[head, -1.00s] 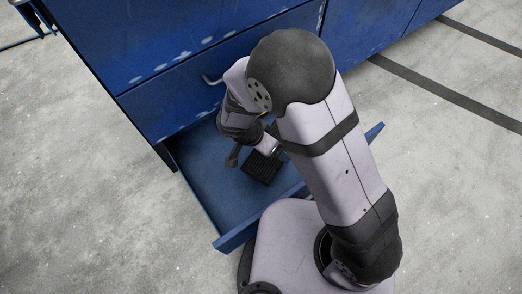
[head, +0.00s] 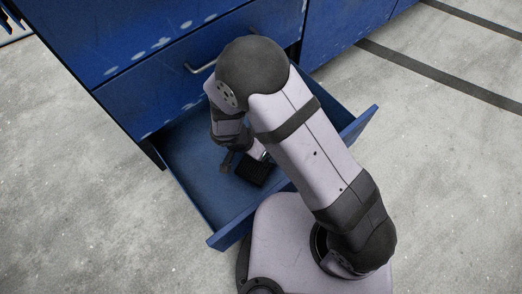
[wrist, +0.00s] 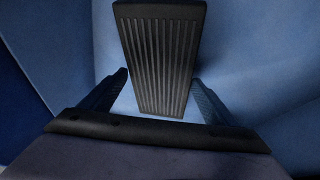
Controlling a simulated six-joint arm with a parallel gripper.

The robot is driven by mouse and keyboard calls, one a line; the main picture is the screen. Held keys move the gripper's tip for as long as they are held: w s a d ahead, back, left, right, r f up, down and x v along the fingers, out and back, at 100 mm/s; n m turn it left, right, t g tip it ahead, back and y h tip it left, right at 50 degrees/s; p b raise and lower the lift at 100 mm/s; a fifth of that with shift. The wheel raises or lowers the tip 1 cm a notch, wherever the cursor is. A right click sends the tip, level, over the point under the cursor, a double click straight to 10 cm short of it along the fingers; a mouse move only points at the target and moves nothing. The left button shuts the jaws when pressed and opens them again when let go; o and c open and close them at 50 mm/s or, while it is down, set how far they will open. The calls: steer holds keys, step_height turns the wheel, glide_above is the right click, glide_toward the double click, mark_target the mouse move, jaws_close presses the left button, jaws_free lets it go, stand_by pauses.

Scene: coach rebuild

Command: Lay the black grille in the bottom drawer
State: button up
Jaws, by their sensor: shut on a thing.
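The black grille (wrist: 160,60), a ribbed dark slab, is held between the two fingers of my gripper (wrist: 160,84) in the wrist view. In the head view the grille (head: 256,172) shows small and dark below my wrist, over the open bottom drawer (head: 195,165), towards its front panel. My gripper (head: 244,160) is partly hidden by my arm there. The blue drawer floor lies behind the grille in the wrist view. I cannot tell whether the grille touches it.
The blue cabinet (head: 150,65) stands behind the drawer, with a closed drawer and its metal handle (head: 200,68) above. The drawer's left side is clear. My arm covers much of its right side. Bare concrete floor (head: 100,220) lies around.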

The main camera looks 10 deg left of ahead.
steer(key=shift+f+b, duration=0.85)
steer(key=shift+b, duration=0.05)
steer(key=o, duration=1.5)
steer(key=shift+r, duration=0.1)
steer(key=shift+r+p, duration=0.55)
steer(key=shift+p, duration=0.45)
steer(key=p+v, duration=0.5)
steer(key=v, duration=0.7)
steer(key=shift+d, duration=0.1)
